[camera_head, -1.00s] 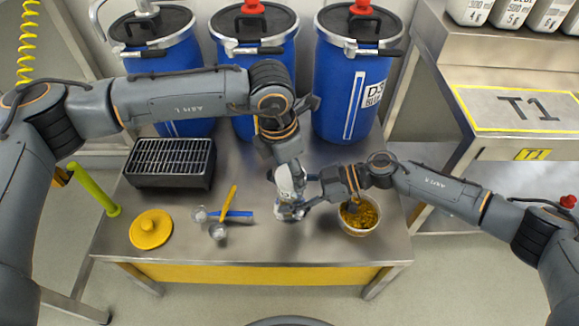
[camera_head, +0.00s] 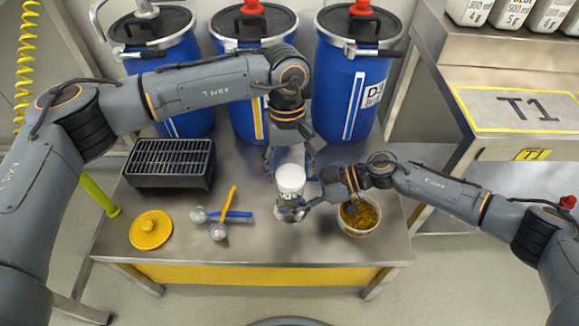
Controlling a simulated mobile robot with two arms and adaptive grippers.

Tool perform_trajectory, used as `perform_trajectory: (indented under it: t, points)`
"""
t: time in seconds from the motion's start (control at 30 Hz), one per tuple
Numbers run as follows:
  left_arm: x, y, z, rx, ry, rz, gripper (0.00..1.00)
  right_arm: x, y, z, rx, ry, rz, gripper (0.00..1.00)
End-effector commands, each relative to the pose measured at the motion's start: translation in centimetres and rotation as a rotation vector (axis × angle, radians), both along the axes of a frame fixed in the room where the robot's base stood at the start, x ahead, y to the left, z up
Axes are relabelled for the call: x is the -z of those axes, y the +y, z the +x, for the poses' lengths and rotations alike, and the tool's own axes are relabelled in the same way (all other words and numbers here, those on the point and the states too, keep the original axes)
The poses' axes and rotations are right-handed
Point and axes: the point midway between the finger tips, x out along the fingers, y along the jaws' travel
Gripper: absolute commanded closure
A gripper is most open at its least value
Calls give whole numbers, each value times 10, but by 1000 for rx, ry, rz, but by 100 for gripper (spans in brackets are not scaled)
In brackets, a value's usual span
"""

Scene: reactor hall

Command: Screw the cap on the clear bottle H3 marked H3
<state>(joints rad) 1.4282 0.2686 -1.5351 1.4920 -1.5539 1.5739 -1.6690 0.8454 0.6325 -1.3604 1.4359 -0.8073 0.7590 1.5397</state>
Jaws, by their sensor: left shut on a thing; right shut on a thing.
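The clear bottle H3 (camera_head: 290,213) stands upright near the middle of the steel table, partly hidden by the grippers. My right gripper (camera_head: 300,208) comes in from the right and is shut on the bottle's body. A white cap (camera_head: 290,179) is at the top of the bottle, in line with it. My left gripper (camera_head: 291,172) is above, pointing down, and shut on the cap with a finger on either side. I cannot tell whether the cap is seated on the thread. The H3 marking is too small to read.
A black grated box (camera_head: 170,163), a yellow lid (camera_head: 151,230) and blue and yellow scoops (camera_head: 232,212) lie to the left. Blue drums (camera_head: 262,105) line the back. The front table strip is clear.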

Motion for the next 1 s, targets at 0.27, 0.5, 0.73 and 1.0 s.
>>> perform_trajectory:
  t: [0.27,0.5,0.73,1.0]
  points:
    - [-1,-3,0,582,-2,1,51,1,0,0,0,1,-2,100]
    - [0,-4,-1,1085,-3,1,51,1,0,0,0,1,-2,100]
    - [0,-4,-1,1333,-2,-1,51,1,0,0,-1,1,-2,100]
    - [0,-4,-1,1349,-2,-1,51,1,0,-1,-1,1,-2,100]
